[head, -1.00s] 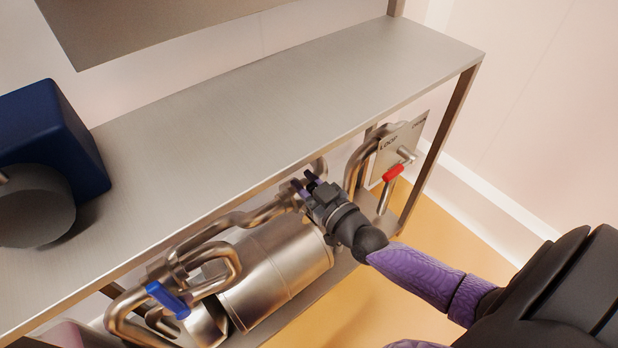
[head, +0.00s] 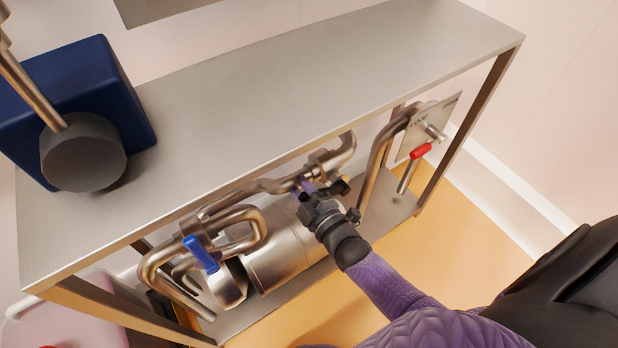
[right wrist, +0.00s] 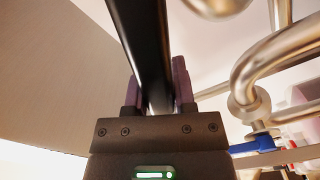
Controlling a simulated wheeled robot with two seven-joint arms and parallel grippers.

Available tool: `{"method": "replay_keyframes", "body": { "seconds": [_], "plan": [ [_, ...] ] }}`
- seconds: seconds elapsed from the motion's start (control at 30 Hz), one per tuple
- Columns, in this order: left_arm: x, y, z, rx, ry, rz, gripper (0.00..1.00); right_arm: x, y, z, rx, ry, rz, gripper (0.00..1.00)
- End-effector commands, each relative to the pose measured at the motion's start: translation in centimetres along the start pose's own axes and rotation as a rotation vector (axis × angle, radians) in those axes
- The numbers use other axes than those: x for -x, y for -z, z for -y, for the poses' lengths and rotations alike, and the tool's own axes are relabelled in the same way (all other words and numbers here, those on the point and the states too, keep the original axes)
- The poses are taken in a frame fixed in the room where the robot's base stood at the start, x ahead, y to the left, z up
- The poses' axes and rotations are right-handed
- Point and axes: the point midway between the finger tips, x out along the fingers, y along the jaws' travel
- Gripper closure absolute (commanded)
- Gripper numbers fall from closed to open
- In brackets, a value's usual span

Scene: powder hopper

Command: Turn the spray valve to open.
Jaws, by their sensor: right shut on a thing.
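My right gripper (head: 308,190) reaches in under the steel shelf to the pipework above the steel cylinder. It is shut on a black lever handle, whose dark end (head: 340,187) shows beside the fingers in the head view. In the right wrist view the black handle (right wrist: 150,50) runs between the two purple fingers (right wrist: 158,95). The handle's joint to the pipe is mostly hidden by the gripper. No label is readable on this valve, so I cannot tell its position. My left gripper is not in view.
A blue-handled valve (head: 200,254) is on the pipes to the left, also in the right wrist view (right wrist: 262,143). A red-handled valve (head: 421,151) hangs by a labelled plate (head: 416,138) at right. The steel shelf (head: 300,100) lies close above my gripper. A blue box (head: 95,85) stands on it.

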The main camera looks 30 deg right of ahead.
Motion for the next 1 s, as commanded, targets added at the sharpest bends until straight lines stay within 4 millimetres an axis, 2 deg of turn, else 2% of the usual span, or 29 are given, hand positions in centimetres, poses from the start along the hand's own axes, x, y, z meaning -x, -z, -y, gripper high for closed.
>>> {"method": "replay_keyframes", "body": {
  "seconds": [0.03, 0.1, 0.4, 0.7, 1.0],
  "plan": [
    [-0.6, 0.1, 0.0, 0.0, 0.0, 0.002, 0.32, 0.1, -0.2, 1.0, 0.036, 0.005, 0.003, 1.0],
    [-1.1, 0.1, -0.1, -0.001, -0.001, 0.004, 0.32, 0.1, -0.3, 1.8, 0.103, 0.006, 0.004, 1.0],
    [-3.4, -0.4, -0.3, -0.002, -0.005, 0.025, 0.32, 0.1, -1.0, 4.7, 0.366, 0.005, 0.003, 1.0],
    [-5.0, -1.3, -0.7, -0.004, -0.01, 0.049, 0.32, 0.1, -1.9, 6.3, 0.549, 0.004, 0.002, 1.0],
    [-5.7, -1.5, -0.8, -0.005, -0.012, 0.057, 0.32, 0.2, -2.5, 7.3, 0.635, 0.018, 0.005, 1.0]
  ]
}}
